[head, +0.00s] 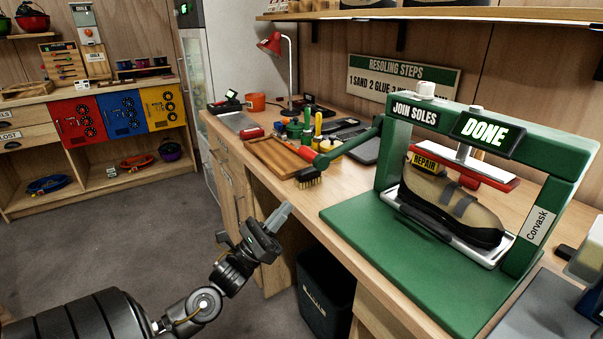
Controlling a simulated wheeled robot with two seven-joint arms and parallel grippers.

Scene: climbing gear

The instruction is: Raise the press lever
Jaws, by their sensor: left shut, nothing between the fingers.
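The green press (400,150) stands on the workbench at the right, with a "JOIN SOLES" label and a lit "DONE" display (487,133). A tan and black shoe (450,200) tagged "REPAIR" sits in the press under the red pressing plate (484,175). My left gripper (282,213) is shut and empty, in front of the bench edge, below and left of the lever, apart from it. My right gripper is out of view.
A wooden tray (268,152), a brush (308,177), several small bottles and a red lamp (270,43) crowd the bench left of the lever. A dark bin (324,295) stands under the bench. Open floor (120,240) lies to the left.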

